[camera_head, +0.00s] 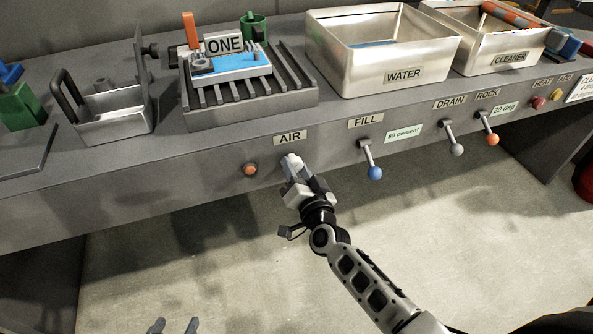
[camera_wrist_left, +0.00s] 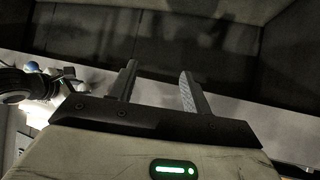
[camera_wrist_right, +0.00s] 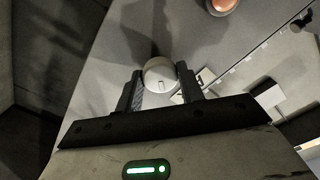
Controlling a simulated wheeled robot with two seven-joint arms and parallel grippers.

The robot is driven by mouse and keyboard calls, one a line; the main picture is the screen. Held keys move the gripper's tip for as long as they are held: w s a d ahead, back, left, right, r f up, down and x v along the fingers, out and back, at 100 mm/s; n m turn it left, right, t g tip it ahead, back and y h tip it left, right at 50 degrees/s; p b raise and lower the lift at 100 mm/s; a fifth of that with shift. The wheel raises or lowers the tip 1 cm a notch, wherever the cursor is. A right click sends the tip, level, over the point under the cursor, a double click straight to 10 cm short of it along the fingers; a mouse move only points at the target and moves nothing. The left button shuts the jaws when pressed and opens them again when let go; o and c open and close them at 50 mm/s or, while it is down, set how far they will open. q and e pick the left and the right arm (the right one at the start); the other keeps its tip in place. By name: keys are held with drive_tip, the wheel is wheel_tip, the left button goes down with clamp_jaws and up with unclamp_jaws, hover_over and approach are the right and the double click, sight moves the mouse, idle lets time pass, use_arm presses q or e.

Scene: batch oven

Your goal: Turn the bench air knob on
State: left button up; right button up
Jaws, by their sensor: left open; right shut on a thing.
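The air knob (camera_wrist_right: 160,75) is a round pale knob with a small mark on its face, on the bench front under the AIR label (camera_head: 290,138). My right gripper (camera_head: 293,166) reaches it from below and is shut on it; the right wrist view shows a finger on each side of the knob. In the head view the gripper mostly hides the knob. My left gripper (camera_head: 174,327) is at the bottom edge of the head view, low and away from the bench. Its fingers are apart and empty in the left wrist view (camera_wrist_left: 160,90).
An orange round button (camera_head: 250,170) sits just left of the knob. The blue-tipped FILL lever (camera_head: 374,172) is to its right, with the DRAIN lever (camera_head: 457,149) and ROCK lever (camera_head: 493,139) further along. The floor below the bench front is clear.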

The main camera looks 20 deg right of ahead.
drive_tip(key=m+b, duration=0.1)
drive_tip(key=m, duration=0.4)
drive_tip(key=shift+f+m, duration=0.1)
drive_tip(key=shift+m, duration=0.2)
drive_tip(key=shift+m+b, duration=0.7)
drive_tip(key=shift+m, duration=1.5)
drive_tip(key=o, duration=1)
drive_tip(key=shift+s+d+b, duration=0.15)
drive_tip(key=shift+s+b, duration=0.05)
drive_tip(key=shift+s, duration=3.8)
drive_tip(key=shift+s+d+b, duration=0.15)
drive_tip(key=shift+s+b, duration=0.05)
drive_tip(key=shift+s, duration=3.8)
drive_tip(key=shift+a, duration=0.1)
